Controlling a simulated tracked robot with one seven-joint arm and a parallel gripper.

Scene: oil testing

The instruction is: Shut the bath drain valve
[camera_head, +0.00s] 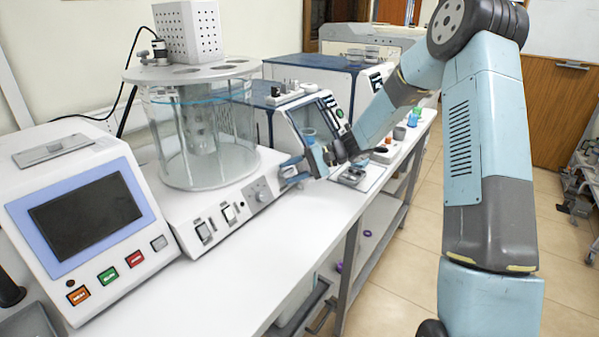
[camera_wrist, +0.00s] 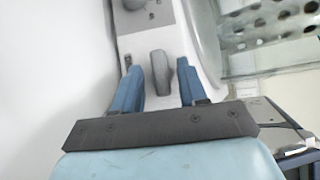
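The glass bath (camera_head: 205,135) stands on a white base (camera_head: 222,205) with switches and a knob on its front. In the wrist view the drain valve's grey handle (camera_wrist: 161,75) sticks out from the white base's end, its long side running roughly along my fingers. My gripper (camera_wrist: 158,82) is open, with one blue finger on each side of the handle and a gap showing on both sides. In the head view my gripper (camera_head: 291,170) is at the right end of the base. The valve cannot be made out clearly there.
A control unit with a dark screen (camera_head: 85,212) stands at the left front. A blue and white instrument (camera_head: 310,125) stands close behind my gripper. A small metal item (camera_head: 353,174) lies on the bench to its right. The front of the white bench (camera_head: 235,270) is clear.

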